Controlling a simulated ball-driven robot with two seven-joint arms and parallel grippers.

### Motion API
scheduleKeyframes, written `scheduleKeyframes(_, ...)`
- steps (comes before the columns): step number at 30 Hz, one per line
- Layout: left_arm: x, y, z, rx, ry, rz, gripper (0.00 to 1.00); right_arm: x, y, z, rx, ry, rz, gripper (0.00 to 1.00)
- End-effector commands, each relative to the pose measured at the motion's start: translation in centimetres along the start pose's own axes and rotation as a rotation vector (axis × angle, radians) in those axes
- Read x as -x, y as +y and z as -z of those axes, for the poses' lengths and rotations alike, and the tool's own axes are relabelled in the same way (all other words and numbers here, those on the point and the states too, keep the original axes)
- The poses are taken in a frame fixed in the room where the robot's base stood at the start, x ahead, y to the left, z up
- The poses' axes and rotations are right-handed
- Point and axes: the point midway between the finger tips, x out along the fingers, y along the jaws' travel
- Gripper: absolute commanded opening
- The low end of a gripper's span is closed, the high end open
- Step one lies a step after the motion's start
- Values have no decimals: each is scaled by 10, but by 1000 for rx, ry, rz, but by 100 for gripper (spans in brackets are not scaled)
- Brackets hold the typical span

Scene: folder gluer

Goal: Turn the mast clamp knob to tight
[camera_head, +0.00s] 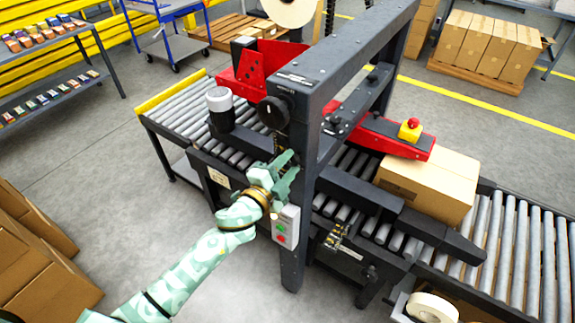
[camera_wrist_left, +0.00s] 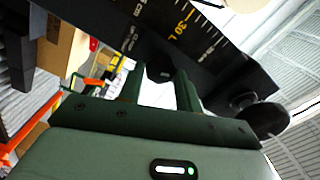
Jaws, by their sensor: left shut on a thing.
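My left gripper (camera_head: 284,168) is at the near face of the dark mast (camera_head: 302,195) of the machine, just above the grey button box. In the left wrist view its two green fingers (camera_wrist_left: 160,88) reach to the mast and are shut on a small black knob (camera_wrist_left: 160,72), which I take as the mast clamp knob. The fingers hide that knob in the head view. The mast face (camera_wrist_left: 165,28) carries a white scale with a 30 mark and small lettering. How far the knob is turned cannot be told. My right gripper is not in view.
A larger round black knob (camera_head: 273,112) sits higher on the mast and also shows in the left wrist view (camera_wrist_left: 265,117). The button box (camera_head: 286,227) is just below my gripper. A carton (camera_head: 428,185) lies on the roller conveyor. Floor at the lower left is partly free.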

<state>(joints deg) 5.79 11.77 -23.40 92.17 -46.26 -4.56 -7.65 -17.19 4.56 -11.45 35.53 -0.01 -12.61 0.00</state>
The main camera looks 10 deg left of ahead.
Motion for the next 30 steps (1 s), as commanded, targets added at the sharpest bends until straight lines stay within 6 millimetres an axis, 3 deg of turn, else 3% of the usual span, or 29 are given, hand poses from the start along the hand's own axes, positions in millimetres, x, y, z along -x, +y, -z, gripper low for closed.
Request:
scheduleKeyframes(15,0,2,0,-328,1,-2,11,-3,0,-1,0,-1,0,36)
scheduleKeyframes(30,0,3,0,-386,1,-2,11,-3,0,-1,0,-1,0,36)
